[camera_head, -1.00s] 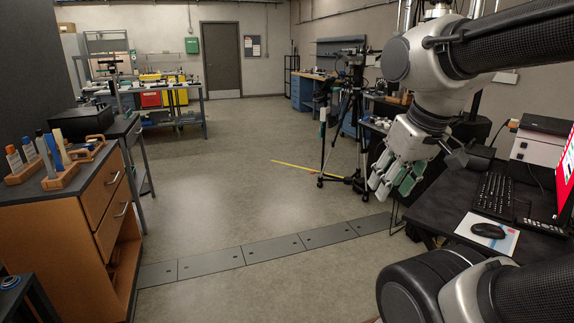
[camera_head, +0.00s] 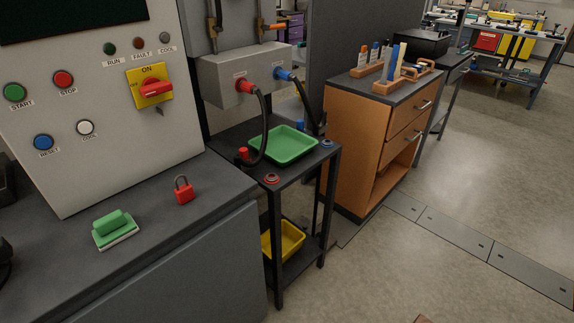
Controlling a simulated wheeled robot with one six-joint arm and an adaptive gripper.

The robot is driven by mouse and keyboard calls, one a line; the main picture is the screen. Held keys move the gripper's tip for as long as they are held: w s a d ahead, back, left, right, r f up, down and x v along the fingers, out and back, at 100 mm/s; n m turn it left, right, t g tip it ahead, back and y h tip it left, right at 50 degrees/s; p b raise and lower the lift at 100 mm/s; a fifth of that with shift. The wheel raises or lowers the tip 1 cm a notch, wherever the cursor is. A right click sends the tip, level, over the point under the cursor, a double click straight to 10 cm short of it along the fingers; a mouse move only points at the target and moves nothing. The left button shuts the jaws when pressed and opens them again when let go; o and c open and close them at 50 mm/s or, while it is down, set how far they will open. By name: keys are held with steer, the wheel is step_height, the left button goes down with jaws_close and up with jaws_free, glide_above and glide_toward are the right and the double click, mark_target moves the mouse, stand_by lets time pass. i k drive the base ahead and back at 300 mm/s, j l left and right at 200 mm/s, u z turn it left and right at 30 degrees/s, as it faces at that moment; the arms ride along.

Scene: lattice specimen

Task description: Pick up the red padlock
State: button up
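The red padlock (camera_head: 184,191) stands upright on the dark grey bench top (camera_head: 160,230), with its grey shackle at the top. It is near the bench's right end, in front of the grey control panel (camera_head: 95,90) and below the red rotary switch on its yellow plate (camera_head: 150,87). Nothing touches it. My gripper does not show in the current view.
A green-handled block (camera_head: 114,228) lies left of the padlock. A small black table (camera_head: 235,140) beside the bench holds a green tray (camera_head: 283,145), with black hoses above it and a yellow tray (camera_head: 284,240) below. Open floor (camera_head: 400,275) lies right.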

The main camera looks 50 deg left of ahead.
mark_target(185, 193)
steer(key=u, duration=2.45)
steer(key=k+u, duration=0.25)
steer(key=k+j+u, duration=0.1)
steer(key=u, duration=0.15)
